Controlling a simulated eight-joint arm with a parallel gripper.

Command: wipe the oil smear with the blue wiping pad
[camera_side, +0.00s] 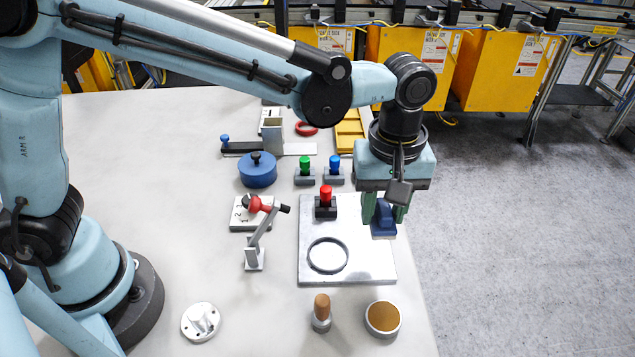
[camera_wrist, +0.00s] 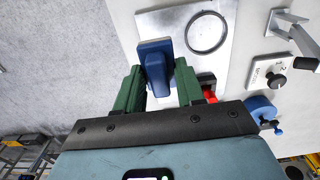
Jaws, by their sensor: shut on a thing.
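The blue wiping pad (camera_side: 384,220) is between the green fingers of my gripper (camera_side: 385,208), which is shut on its grip. In the wrist view the pad (camera_wrist: 155,62) shows just ahead of the fingertips of my gripper (camera_wrist: 158,84). The pad is at the right edge of a shiny metal plate (camera_side: 372,262) in the side view; I cannot tell whether it touches the plate or hovers above. I cannot make out the oil smear in either view; the pad and gripper hide part of the plate.
A dark ring (camera_side: 328,270) lies on the plate, and a red-topped block (camera_side: 325,203) stands at its back. A lever stand (camera_side: 256,250) is left of it. A wooden-handled tool (camera_side: 321,312) and round tan-topped dish (camera_side: 382,318) stand in front. A blue pot (camera_side: 258,172) is behind.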

